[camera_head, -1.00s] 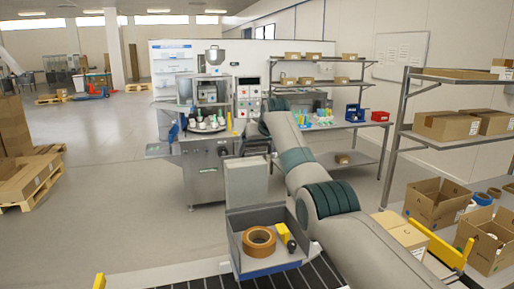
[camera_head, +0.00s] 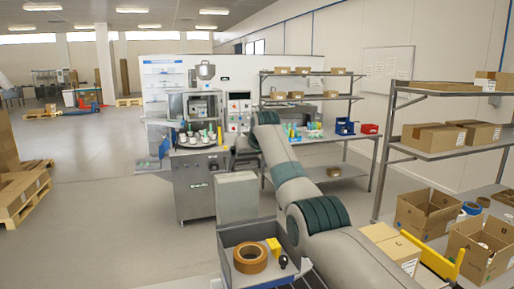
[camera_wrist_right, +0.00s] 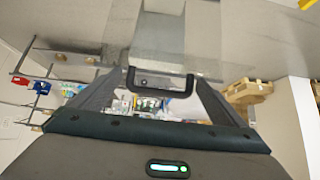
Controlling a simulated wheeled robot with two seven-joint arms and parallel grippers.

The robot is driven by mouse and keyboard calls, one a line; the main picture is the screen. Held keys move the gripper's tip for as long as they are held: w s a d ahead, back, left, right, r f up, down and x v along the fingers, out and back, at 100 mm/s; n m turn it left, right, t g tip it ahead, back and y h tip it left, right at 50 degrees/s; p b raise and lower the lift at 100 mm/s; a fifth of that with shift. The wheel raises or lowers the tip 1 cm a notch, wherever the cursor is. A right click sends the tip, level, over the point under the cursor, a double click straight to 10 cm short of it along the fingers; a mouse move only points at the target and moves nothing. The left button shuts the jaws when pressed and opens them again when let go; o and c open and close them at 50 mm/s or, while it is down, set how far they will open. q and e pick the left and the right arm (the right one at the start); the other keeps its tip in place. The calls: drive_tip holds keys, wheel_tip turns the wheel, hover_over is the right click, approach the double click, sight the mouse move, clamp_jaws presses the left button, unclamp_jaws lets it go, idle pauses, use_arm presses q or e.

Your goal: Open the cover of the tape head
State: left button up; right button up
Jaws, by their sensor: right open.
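The tape head is a grey open-topped housing (camera_head: 229,238) at the bottom middle of the head view. A brown tape roll (camera_head: 250,259) and a yellow part with a black knob lie in it. A plain grey panel (camera_head: 237,197), seemingly its cover, stands at its far side. My right gripper (camera_head: 243,152) is beyond the panel, partly hidden by my arm. In the wrist view my right gripper (camera_wrist_right: 160,92) is open, its fingers apart. A black handle (camera_wrist_right: 160,82) on a grey, partly see-through panel shows between them; contact cannot be told. My left gripper is out of view.
A filling machine (camera_head: 203,185) stands beyond the panel. Racks (camera_head: 384,150) and open cartons (camera_head: 425,212) stand to the right. A wooden pallet (camera_head: 25,200) stands at the far left. The floor between pallet and machine is free.

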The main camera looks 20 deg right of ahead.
drive_tip(key=shift+s+r+b, duration=0.35)
drive_tip(key=shift+s+b, duration=0.05)
drive_tip(key=shift+b, duration=0.1)
drive_tip(key=b+v, duration=0.8)
drive_tip(key=v, duration=0.8)
drive_tip(key=shift+d+f, duration=0.1)
